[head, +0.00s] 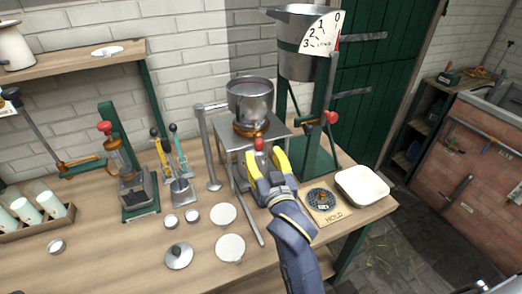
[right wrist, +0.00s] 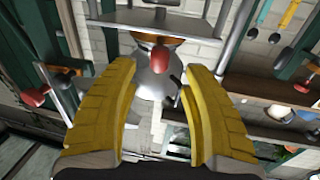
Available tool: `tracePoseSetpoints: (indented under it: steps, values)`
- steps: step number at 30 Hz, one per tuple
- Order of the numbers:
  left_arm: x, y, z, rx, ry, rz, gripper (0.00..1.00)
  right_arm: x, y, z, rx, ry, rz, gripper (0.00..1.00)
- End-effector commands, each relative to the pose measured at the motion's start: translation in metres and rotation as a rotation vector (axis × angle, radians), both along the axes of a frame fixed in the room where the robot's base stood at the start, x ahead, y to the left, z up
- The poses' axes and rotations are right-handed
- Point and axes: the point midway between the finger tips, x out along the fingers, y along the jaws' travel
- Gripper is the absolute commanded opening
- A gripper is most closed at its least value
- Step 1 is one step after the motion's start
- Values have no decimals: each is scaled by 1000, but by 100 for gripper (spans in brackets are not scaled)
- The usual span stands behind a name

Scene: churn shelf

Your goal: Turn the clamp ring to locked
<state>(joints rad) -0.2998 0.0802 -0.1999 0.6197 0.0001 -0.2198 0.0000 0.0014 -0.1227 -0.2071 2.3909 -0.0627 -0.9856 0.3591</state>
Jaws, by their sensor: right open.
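The clamp ring (head: 251,128) is an orange-brass band under a steel pot (head: 250,98) on a metal stand; part of it also shows in the right wrist view (right wrist: 160,38). A red knob (head: 260,144) sticks out from the ring toward me. My right gripper (head: 267,160), with yellow fingers, is open just in front of the knob. In the right wrist view the red knob (right wrist: 160,57) appears between the spread fingertips (right wrist: 157,75), and neither finger visibly touches it. I cannot read any lock mark on the ring. My left gripper is not in view.
A hopper (head: 299,50) with a dial stands behind right on a green post. A HOLD board (head: 334,217) and a white tray (head: 362,186) lie right of my arm. A long metal lever (head: 247,214) and pale discs (head: 230,247) lie left of it. A press (head: 137,190) stands farther left.

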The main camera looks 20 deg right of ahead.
Motion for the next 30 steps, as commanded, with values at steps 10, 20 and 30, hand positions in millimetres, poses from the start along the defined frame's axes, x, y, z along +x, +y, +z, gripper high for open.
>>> tracePoseSetpoints:
  steps: [10,20,30]
  values:
    - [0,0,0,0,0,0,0,-14,0,0,0,0,0,47]
    - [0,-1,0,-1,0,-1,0,-16,-4,-6,-18,11,-2,32]
    - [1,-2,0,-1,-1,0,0,-25,-89,-45,-49,69,34,0]
